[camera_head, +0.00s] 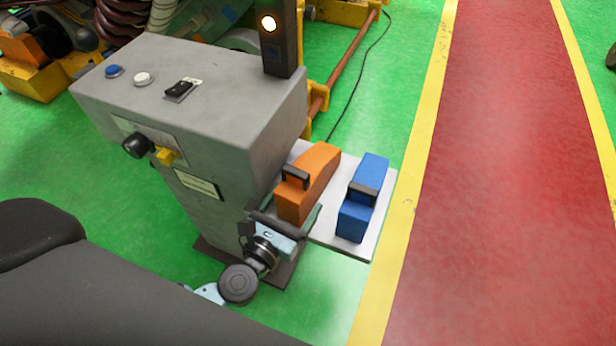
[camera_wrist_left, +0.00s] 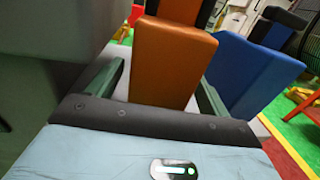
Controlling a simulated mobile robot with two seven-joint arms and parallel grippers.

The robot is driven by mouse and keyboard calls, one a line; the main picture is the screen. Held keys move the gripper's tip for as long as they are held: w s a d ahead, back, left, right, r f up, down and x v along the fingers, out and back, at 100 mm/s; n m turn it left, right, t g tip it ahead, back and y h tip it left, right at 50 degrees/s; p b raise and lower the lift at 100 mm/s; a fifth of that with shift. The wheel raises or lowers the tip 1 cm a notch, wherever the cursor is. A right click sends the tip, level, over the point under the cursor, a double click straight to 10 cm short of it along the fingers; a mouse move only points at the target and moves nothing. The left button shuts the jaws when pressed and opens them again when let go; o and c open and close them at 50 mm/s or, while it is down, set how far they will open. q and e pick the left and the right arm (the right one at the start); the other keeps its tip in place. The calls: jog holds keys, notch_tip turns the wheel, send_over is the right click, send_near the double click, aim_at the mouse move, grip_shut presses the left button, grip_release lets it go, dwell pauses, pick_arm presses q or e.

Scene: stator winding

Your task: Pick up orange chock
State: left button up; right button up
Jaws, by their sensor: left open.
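The orange chock (camera_head: 310,188) stands on a light grey plate (camera_head: 350,248) beside the grey control cabinet in the head view. It is a wedge-like block with a dark handle on top. My left gripper (camera_head: 291,215) is at its near end, low down. In the left wrist view the orange chock (camera_wrist_left: 170,65) stands between the two green fingers of my left gripper (camera_wrist_left: 160,95). The fingers are apart, with a visible gap on each side of the chock. The chock's far end is out of sight in the wrist view. My right gripper is not in view.
A blue chock (camera_head: 362,200) with a dark handle stands just right of the orange one on the same plate. The grey cabinet (camera_head: 210,110) with buttons rises close on the left. A yellow line (camera_head: 405,215) and red walkway (camera_head: 500,200) lie clear to the right.

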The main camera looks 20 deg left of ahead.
aim_at(311, 171)
pick_arm(q)
jog(key=shift+w+d+r, duration=0.1)
jog(key=shift+w+d, duration=0.1)
jog(key=shift+w, duration=1.35)
jog(key=shift+r, duration=0.1)
jog(key=c, duration=1.2)
